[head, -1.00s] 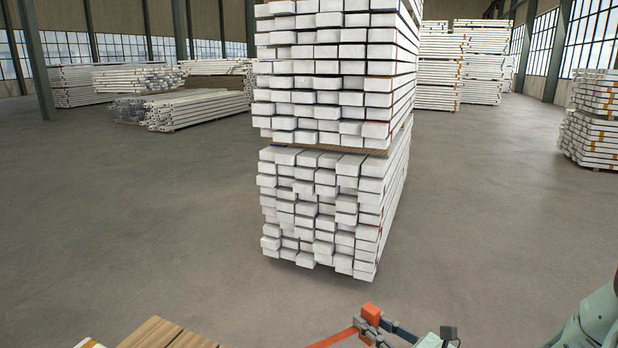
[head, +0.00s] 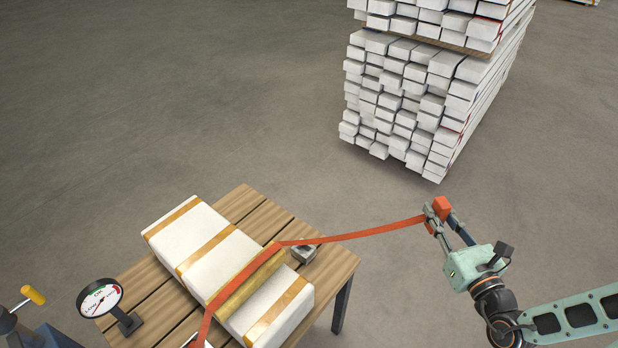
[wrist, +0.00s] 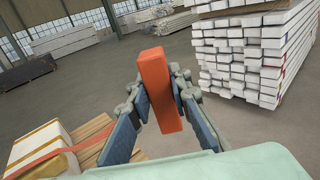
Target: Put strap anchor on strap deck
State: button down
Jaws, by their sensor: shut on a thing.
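My gripper (head: 440,222) is shut on the orange-red strap anchor (head: 441,207), held in the air to the right of the wooden table. In the wrist view the anchor (wrist: 158,88) stands as an upright block between the two fingers. An orange strap (head: 370,232) runs from the anchor leftward to the white package (head: 212,243) and over it. The strap deck seems to be the slatted wooden table (head: 333,265) under the package, though I cannot be sure. A small grey metal fitting (head: 303,252) sits on the table, right of the package, under the strap.
A round gauge (head: 100,298) marked "LOW" and "OK" stands at the table's left. A yellow-handled device (head: 33,295) is at the far left edge. A tall stack of white beams (head: 420,100) stands on the floor behind. The floor between is clear.

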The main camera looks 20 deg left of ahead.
aim_at(173, 317)
jog(key=u, duration=2.9)
jog(key=l+u, duration=0.1)
jog(key=l, duration=1.3)
